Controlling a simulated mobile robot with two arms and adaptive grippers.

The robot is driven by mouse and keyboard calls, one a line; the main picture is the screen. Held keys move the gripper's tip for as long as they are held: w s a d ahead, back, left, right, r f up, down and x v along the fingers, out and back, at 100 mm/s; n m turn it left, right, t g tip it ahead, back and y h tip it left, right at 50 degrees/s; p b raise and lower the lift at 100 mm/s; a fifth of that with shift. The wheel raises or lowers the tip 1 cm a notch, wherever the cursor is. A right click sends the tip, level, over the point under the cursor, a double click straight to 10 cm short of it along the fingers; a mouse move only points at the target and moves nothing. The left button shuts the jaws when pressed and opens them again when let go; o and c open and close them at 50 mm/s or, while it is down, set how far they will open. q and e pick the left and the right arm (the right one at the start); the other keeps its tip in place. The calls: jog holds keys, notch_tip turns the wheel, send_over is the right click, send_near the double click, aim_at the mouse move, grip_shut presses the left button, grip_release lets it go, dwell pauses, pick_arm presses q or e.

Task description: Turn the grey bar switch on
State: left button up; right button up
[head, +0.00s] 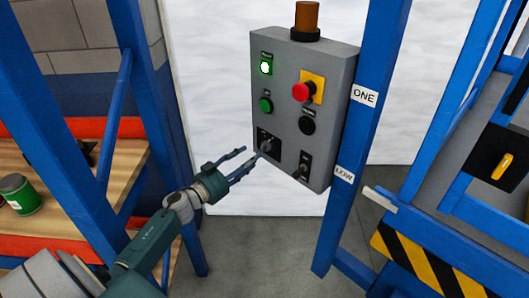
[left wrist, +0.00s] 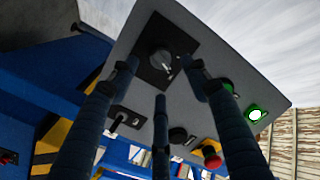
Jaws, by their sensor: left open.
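The grey control panel (head: 330,92) hangs on a blue post. The grey bar switch (head: 267,146), a knob on a black plate, sits at the panel's lower left. It also shows in the left wrist view (left wrist: 160,60), its bar tilted. My left gripper (head: 248,160) is open and empty, just left of and below the switch in the head view. In the left wrist view its fingers (left wrist: 161,74) spread around the switch's plate in the picture; I cannot tell whether they touch it. My right gripper is not in view.
The panel also bears a lit green lamp (head: 265,67), a green button (head: 265,105), a red mushroom button (head: 303,91), a black button (head: 308,125) and a small black-plated switch (head: 303,166). A shelf with a green can (head: 20,194) stands left.

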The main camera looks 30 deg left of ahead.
aim_at(261, 150)
pick_arm(q)
jog(key=w, duration=0.2)
jog(key=w+b, duration=0.1)
jog(key=w, duration=0.1)
jog(key=w+d+b, duration=0.1)
jog(key=w, duration=0.1)
jog(key=shift+w, duration=0.4)
